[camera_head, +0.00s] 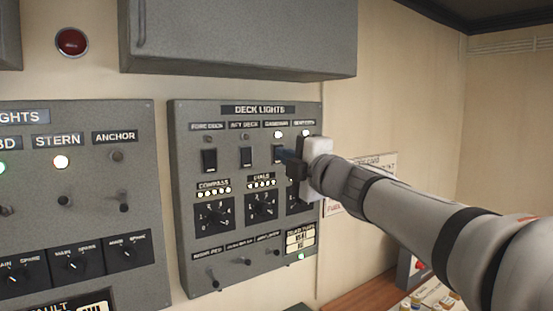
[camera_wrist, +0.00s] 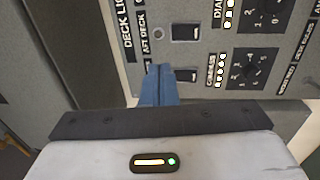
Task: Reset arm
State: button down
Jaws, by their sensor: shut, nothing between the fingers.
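My gripper (camera_head: 284,154) is shut and empty, its blue fingers pressed together. In the head view it is in front of the deck lights panel (camera_head: 182,200), beside the third rocker switch (camera_head: 277,153). I cannot tell whether the fingertips touch the panel. My wrist covers part of the panel's right side, including the fourth switch and part of the right dial.
Left of the deck lights panel is another grey panel (camera_head: 90,180) with lamps and knobs. A grey cabinet (camera_head: 240,35) overhangs above. A wooden desk (camera_head: 365,298) with small items is below right. The beige wall (camera_head: 410,100) on the right has free space before it.

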dwell(0.3)
jog(key=s+d+f+m+g+h, duration=0.1)
jog(key=s+d+f+m+h, duration=0.1)
jog(key=d+f+m+h, duration=0.5)
jog(key=s+d+f+m+g+h, duration=0.1)
jog(key=s+d+f+m+h, duration=0.2)
jog(key=d+f+m+h, duration=0.35)
jog(key=s+f+m+g+y, duration=0.1)
jog(key=s+f+m+g, duration=0.4)
jog(key=s+f, duration=0.5)
jog(key=s+f+m+g+y+b, duration=0.1)
jog(key=s+f+m+g, duration=0.4)
jog(key=s+f, duration=0.5)
notch_tip(320, 180, down, 4)
jog(key=shift+s+f+m+g+y, duration=0.15)
jog(key=shift+s+m+g+y, duration=0.2)
jog(key=shift+m, duration=0.3)
jog(key=shift+a, duration=0.1)
